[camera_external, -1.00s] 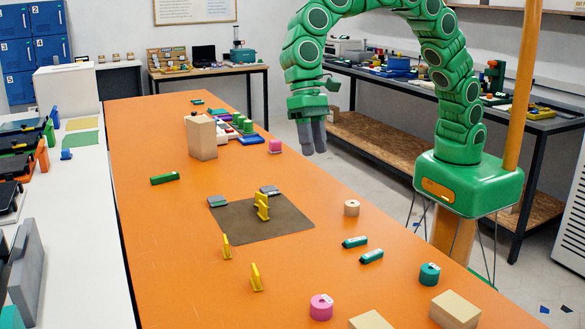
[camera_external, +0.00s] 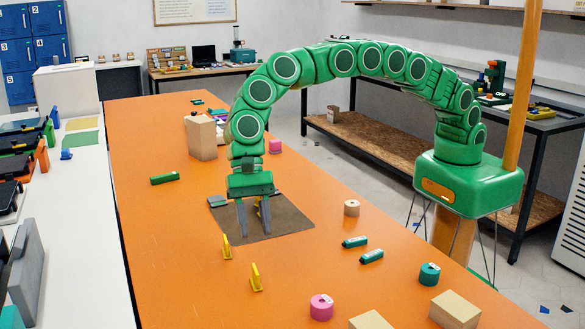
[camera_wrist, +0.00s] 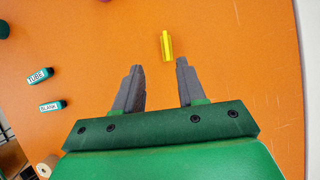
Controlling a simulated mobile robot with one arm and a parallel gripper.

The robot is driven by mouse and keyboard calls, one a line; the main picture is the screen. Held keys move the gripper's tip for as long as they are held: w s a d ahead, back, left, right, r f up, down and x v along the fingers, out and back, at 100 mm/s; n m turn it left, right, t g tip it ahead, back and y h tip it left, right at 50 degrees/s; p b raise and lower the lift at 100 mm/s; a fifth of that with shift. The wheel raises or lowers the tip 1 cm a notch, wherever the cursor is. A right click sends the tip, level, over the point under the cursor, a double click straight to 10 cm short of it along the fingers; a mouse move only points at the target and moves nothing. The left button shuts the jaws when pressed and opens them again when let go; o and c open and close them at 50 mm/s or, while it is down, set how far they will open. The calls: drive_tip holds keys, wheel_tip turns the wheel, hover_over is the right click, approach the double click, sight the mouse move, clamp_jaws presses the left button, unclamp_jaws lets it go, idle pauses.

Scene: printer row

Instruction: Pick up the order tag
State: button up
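Several yellow upright pieces could be the order tag; no lettering is readable on them. One yellow piece (camera_external: 258,203) stands on the brown mat (camera_external: 290,219), mostly hidden by my gripper. Two others stand on the orange table in front of the mat: a left one (camera_external: 227,247) and a nearer one (camera_external: 256,278). My gripper (camera_external: 253,229) points down over the mat, its fingers apart on either side of the yellow piece there. In the wrist view my gripper (camera_wrist: 160,82) is open, with a yellow piece (camera_wrist: 166,45) beyond the fingertips.
A grey block (camera_external: 217,201) lies at the mat's left corner. A tall cardboard box (camera_external: 201,138) stands behind. The table's left front is clear.

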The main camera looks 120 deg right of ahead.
sight(255, 268)
drive_tip(key=shift+m, duration=0.4)
drive_tip(key=shift+w+d+x, duration=0.1)
drive_tip(key=shift+w+x, duration=0.05)
drive_tip(key=shift+x, duration=1.55)
drive_tip(key=shift+w+d+x, duration=0.1)
drive_tip(key=shift+w+x, duration=0.1)
drive_tip(key=shift+x, duration=1.5)
drive_tip(key=shift+w+d+x, duration=0.1)
drive_tip(key=shift+w+x, duration=0.05)
drive_tip(key=shift+x, duration=1.55)
clamp_jaws()
